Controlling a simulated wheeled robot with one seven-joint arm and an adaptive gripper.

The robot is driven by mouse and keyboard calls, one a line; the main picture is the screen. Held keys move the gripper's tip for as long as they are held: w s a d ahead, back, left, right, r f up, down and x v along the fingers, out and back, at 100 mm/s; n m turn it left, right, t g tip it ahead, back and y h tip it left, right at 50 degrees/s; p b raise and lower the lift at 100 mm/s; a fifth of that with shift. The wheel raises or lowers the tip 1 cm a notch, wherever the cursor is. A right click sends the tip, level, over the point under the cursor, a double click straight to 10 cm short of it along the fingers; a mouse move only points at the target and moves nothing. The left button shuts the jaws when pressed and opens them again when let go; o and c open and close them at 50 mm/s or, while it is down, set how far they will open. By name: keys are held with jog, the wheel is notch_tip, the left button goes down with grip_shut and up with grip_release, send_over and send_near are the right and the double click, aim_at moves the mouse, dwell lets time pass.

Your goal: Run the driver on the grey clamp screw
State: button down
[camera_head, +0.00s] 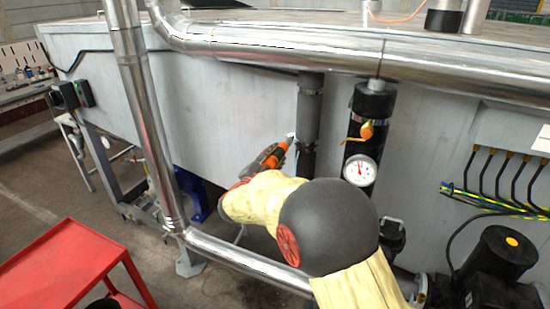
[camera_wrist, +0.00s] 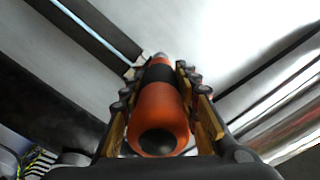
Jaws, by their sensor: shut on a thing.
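The driver (camera_head: 275,155) is orange and black, and my gripper (camera_head: 256,171) is shut on it beside the dark grey vertical pipe (camera_head: 309,115). In the wrist view the driver (camera_wrist: 160,112) lies between the two fingers of my gripper (camera_wrist: 157,74), its butt end toward the camera and its narrow tip pointing away. In the head view the tip is close to the left side of the pipe, where a small light clamp-like part (camera_head: 302,146) shows. The grey screw itself is too small to make out, and I cannot tell whether the tip touches it.
A black cylinder with an orange-handled valve (camera_head: 367,130) and a white dial gauge (camera_head: 360,170) stands right of the pipe. A large shiny pipe (camera_head: 270,42) runs above. A red cart (camera_head: 70,262) is at lower left. Black pump-like equipment (camera_head: 500,260) is at lower right.

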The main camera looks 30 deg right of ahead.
jog(key=shift+w+d+r, duration=0.15)
jog(key=shift+w+d, duration=0.2)
jog(key=shift+d, duration=0.05)
dwell(0.9)
jog(key=shift+r, duration=0.15)
dwell(0.5)
jog(key=shift+s, duration=0.1)
jog(key=shift+f+v, duration=0.1)
jog(key=shift+v, duration=0.65)
jog(key=shift+f+v, duration=0.15)
jog(key=shift+v, duration=0.65)
jog(key=shift+a, duration=0.1)
